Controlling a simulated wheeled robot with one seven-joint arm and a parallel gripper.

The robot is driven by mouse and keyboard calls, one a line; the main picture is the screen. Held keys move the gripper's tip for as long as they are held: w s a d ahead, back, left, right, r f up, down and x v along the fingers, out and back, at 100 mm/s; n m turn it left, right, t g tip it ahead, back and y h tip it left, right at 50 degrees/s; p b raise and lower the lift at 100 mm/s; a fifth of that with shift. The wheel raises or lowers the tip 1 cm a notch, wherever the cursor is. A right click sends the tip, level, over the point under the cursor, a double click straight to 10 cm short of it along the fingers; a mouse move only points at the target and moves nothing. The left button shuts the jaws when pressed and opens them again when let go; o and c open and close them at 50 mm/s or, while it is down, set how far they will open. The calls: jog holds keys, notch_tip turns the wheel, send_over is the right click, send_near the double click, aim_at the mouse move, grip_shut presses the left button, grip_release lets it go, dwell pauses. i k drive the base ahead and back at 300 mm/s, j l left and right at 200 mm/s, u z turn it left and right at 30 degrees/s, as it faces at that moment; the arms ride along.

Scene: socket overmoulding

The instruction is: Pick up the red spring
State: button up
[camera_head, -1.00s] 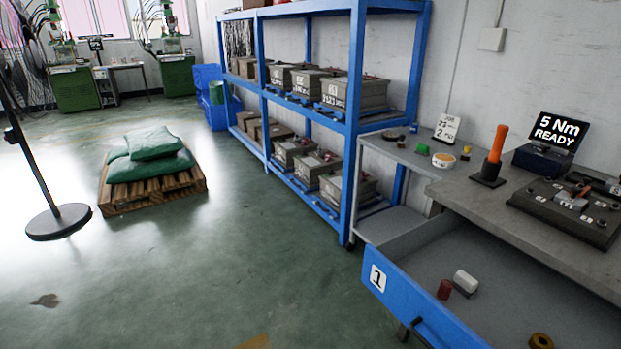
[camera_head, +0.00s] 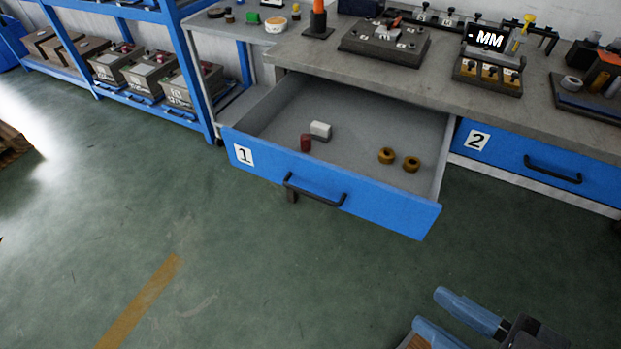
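A small dark red cylinder (camera_head: 306,143), which looks like the red spring, stands in the open drawer 1 (camera_head: 330,200), near its front left. I cannot make out coils at this size. A white block (camera_head: 320,130) lies just behind and to the right of it. My gripper (camera_head: 445,318) shows at the bottom edge, right of the middle, partly cut off. Its two blue fingers are apart with floor visible between them, and I see nothing held. It is in front of the drawer, well away from the red cylinder.
Two brass-coloured rings (camera_head: 398,160) lie in the drawer's right half. Drawer 2 (camera_head: 540,165) is shut. The grey worktop (camera_head: 440,80) carries fixtures and a display above the drawer. A blue shelf (camera_head: 190,70) with boxes stands left. The floor in front is clear.

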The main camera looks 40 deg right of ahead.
aim_at(308, 140)
jog(key=z, duration=3.25)
jog(key=u, duration=2.8)
jog(key=i+l+z, duration=0.1)
jog(key=i+l, duration=0.35)
jog(key=i, duration=0.05)
